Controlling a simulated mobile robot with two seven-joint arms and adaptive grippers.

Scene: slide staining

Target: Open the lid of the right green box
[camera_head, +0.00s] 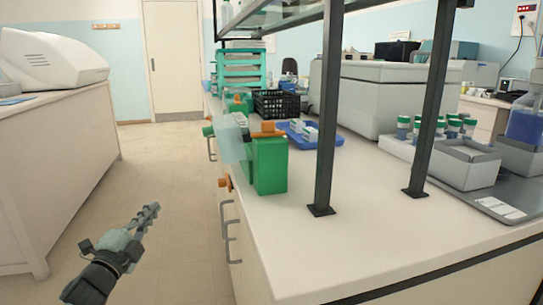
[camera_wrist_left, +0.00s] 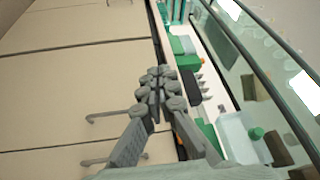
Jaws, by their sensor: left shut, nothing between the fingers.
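A green box (camera_head: 270,168) with an orange piece (camera_head: 268,130) at its top stands upright near the left edge of the white bench. A pale translucent panel (camera_head: 233,140) shows at its left side; I cannot tell whether this is its lid. A second green box (camera_head: 240,105) stands farther back along the same edge. My left gripper (camera_head: 151,212) is over the floor, left of the bench and apart from both boxes. Its fingers are closed and empty, as the left wrist view (camera_wrist_left: 160,84) also shows. My right gripper is out of sight.
Dark shelf posts (camera_head: 327,110) rise from the bench right of the near box. A blue tray (camera_head: 325,139) and a black crate (camera_head: 278,104) sit behind it. Drawer handles (camera_head: 226,230) stick out from the bench front. The floor aisle (camera_head: 150,165) is clear.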

